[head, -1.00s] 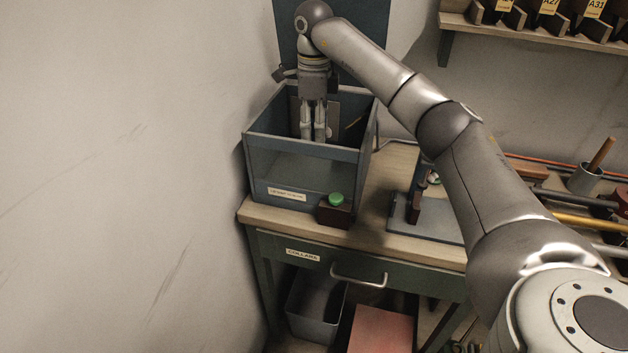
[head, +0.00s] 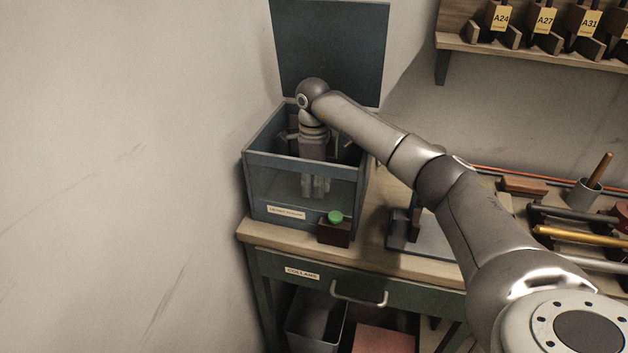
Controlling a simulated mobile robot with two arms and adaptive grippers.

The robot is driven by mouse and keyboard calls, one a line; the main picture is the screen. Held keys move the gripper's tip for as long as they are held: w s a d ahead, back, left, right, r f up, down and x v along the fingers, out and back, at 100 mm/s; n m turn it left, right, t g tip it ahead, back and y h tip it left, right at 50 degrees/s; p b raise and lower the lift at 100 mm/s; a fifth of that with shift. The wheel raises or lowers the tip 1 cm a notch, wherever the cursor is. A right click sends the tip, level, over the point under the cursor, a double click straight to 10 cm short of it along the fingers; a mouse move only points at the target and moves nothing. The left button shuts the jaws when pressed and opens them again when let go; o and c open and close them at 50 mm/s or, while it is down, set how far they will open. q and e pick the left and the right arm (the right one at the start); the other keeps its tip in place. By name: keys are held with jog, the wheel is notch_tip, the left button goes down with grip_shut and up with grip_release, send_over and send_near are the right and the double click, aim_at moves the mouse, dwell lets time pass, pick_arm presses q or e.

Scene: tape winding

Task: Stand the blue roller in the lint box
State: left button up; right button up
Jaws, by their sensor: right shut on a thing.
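A blue-grey box (head: 262,160) with a see-through front stands on the left end of the bench. It has a pale label whose words I cannot read, so I cannot tell if it is the lint box. My right gripper (head: 315,187) reaches down inside this box, its fingers pointing down and seen dimly through the front panel. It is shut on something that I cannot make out. No blue roller shows clearly; the fingers and the panel may hide it. My left gripper is not in view.
A dark panel (head: 330,55) stands up behind the box. A green button on a dark block (head: 335,232) sits at its front. A grey stand (head: 415,235) is to the right, with several rods and a cup (head: 583,192) farther right. A wall is close on the left.

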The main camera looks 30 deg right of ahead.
jog(key=shift+a, duration=0.1)
jog(key=o, duration=1)
jog(key=shift+f, duration=0.1)
jog(key=shift+o, duration=0.2)
notch_tip(320, 180, up, 12)
jog(key=shift+r, duration=0.2)
